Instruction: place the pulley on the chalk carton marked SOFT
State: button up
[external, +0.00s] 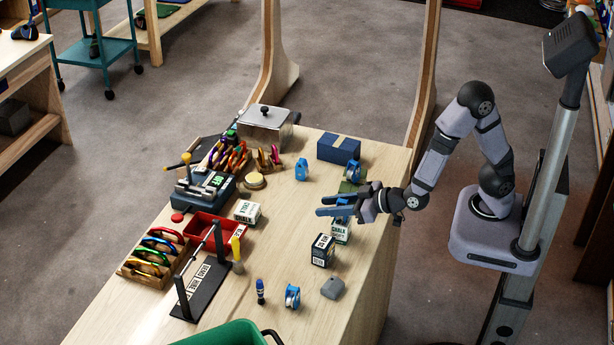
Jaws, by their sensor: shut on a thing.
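My gripper (326,206) is shut on a small blue thing (344,203), which looks like a pulley and is mostly hidden by the fingers. It is held above the table, over or just beside a green-and-white chalk carton (341,231). The gripper partly covers this carton, and I cannot tell whether they touch. A dark chalk carton (322,251) stands in front of it. A white carton (247,211) sits by the red tray. The word SOFT is too small to read surely on any carton. Other blue pulleys stand at the back (302,170), back right (352,169) and front (292,296).
A blue box (338,149) and a lidded metal container (266,122) stand at the back. A red tray (208,233), a black rack (199,285), a carabiner rack (155,256) and a scale (205,188) fill the left. A grey block (332,287) lies near the front right.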

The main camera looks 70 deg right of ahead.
aim_at(340, 200)
jog(key=o, duration=1.1)
jog(key=shift+f, duration=0.1)
jog(key=b+v, duration=0.2)
jog(key=b, duration=0.1)
jog(key=shift+s+b, duration=0.35)
jog(key=shift+b, duration=0.05)
notch_tip(340, 200, up, 8)
jog(key=p, duration=0.2)
jog(key=shift+s+f+p, duration=0.1)
jog(key=shift+p, duration=0.2)
